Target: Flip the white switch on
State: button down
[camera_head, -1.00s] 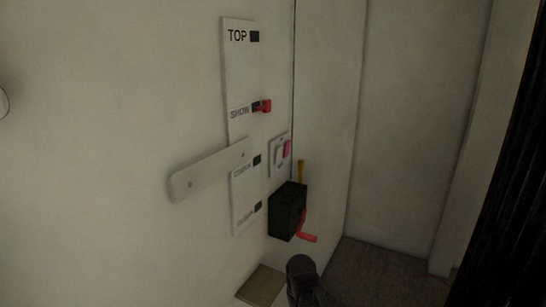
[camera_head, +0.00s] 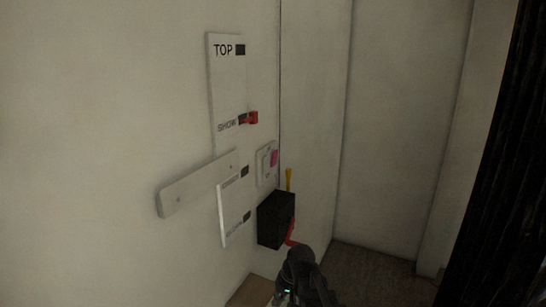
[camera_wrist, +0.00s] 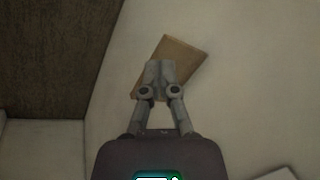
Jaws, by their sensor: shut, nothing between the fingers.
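The white switch (camera_head: 265,164) is a small pale plate with a pink patch on its right part. It is on the wall, right of the SHOW panel and above a black box. Whether it is on or off cannot be told. My gripper (camera_wrist: 158,72) is shut and empty in the wrist view, with a brown board (camera_wrist: 182,56) behind its fingertips. The switch does not show in that view. In the head view, a dark part of my arm is low in the picture, below and right of the switch; the fingertips cannot be made out.
The black box (camera_head: 272,220) with a red crank (camera_head: 290,234) juts from the wall below the switch. A yellow lever (camera_head: 289,178) stands behind it. The TOP/SHOW panel (camera_head: 227,85) has a red slider (camera_head: 252,118). A lower white panel (camera_head: 234,208) and a pale bar (camera_head: 195,190) are left.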

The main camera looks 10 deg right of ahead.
aim_at(268, 157)
jog(key=w+r+m+t+y+p, duration=0.1)
jog(key=w+r+t+y+p, duration=0.2)
jog(key=w+r, duration=0.5)
jog(key=w+d+r+m+t+y+p, duration=0.3)
jog(key=w+d+r, duration=0.4)
jog(key=r, duration=0.4)
jog(key=w+d+r+m+t+y+p, duration=0.2)
jog(key=w+d+r+t+y, duration=0.3)
jog(key=w+d+r, duration=0.3)
notch_tip(268, 157, up, 4)
jog(key=shift+w+d+f+m+y+p, duration=0.3)
jog(key=shift+d+m+p, duration=0.1)
jog(key=shift+d+p, duration=0.4)
jog(key=shift+w+a+r, duration=0.1)
jog(key=p+x, duration=0.2)
jog(key=x, duration=1.1)
jog(key=shift+w+a+r, duration=0.15)
jog(key=shift+w+r, duration=0.05)
jog(key=shift+w, duration=0.15)
